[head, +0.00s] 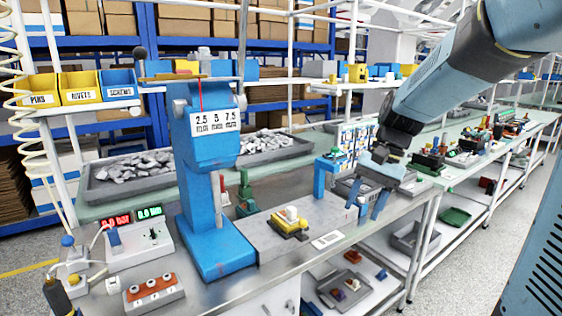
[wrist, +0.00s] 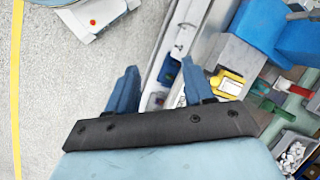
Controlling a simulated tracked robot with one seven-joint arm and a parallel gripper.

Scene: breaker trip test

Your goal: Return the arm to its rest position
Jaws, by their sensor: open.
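My gripper (head: 371,204) is at the end of my blue arm, which reaches in from the upper right in the head view. Its two blue fingers are apart with nothing between them. It hangs near the right front part of the bench, to the right of the grey block (head: 262,238). In the wrist view my gripper (wrist: 160,88) points down past the bench's edge, with the floor to the left and the lower shelf between the fingers. The yellow piece with a white top (head: 290,224) sits on the grey block, apart from the fingers.
A tall blue press (head: 210,150) stands left of my gripper. Grey trays (head: 130,190) lie behind. Clear floor (wrist: 70,110) shows beside the bench.

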